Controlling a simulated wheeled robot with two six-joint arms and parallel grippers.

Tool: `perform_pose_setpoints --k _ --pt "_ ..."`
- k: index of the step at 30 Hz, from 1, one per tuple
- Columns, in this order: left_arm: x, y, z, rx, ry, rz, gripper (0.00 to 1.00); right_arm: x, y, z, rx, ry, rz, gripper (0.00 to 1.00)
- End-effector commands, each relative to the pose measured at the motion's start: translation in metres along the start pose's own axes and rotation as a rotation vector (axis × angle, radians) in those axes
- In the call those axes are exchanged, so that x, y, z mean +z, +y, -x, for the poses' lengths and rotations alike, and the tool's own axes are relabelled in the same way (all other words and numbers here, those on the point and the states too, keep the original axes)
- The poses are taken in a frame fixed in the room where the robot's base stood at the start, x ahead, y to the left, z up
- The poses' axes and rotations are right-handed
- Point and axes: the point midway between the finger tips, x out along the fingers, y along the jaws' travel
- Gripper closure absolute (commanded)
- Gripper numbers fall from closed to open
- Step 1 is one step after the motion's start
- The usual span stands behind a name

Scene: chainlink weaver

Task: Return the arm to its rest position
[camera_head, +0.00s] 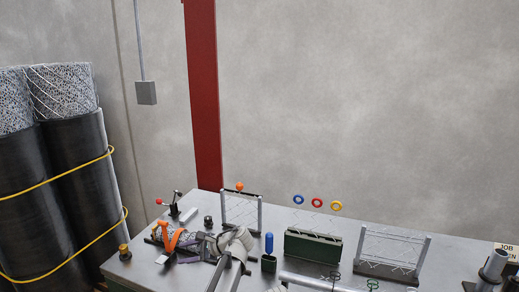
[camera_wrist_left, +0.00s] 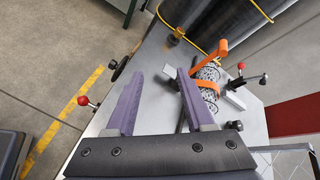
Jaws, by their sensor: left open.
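My left arm (camera_head: 236,245) reaches in over the left part of the metal worktable (camera_head: 140,262). Its gripper (camera_head: 192,247) has purple fingers. In the left wrist view the two fingers (camera_wrist_left: 160,77) stand apart with nothing between them. A small mesh roll with an orange strap (camera_wrist_left: 208,75) lies just beyond the right finger; it also shows in the head view (camera_head: 165,234), partly hidden. I cannot tell whether the finger touches it. A pale arm link of mine crosses the bottom of the head view. My right gripper does not show.
Near the roll stands a red-knobbed lever (camera_head: 160,202). A mesh frame (camera_head: 241,211), blue-handled tool (camera_head: 269,243), green box (camera_head: 312,245) and second mesh frame (camera_head: 394,252) stand farther right. Colored rings (camera_head: 317,203) show behind the box. Large mesh rolls (camera_head: 75,170) stand left.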

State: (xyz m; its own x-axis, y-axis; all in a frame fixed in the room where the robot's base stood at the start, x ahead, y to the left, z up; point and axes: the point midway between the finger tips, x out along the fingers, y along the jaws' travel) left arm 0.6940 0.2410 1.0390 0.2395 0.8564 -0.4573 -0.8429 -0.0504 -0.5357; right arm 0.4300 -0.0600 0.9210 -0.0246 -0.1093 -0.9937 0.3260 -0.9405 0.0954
Motion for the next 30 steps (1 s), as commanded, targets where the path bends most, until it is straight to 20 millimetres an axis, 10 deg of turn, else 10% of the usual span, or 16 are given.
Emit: perform_pose_setpoints --k 12,24,30 --pt "-0.013 0.176 0.004 0.613 0.358 0.728 0.47 0.0 0.0 0.0 0.0 0.0 0.0 1.0" --pt "-0.019 0.243 0.055 1.057 0.426 1.107 0.47 0.0 0.0 0.0 0.0 0.0 0.0 1.0" --pt "-0.043 0.26 0.081 1.035 0.435 1.014 0.47 -0.001 -0.001 -0.014 0.0 0.0 0.0 1.0"
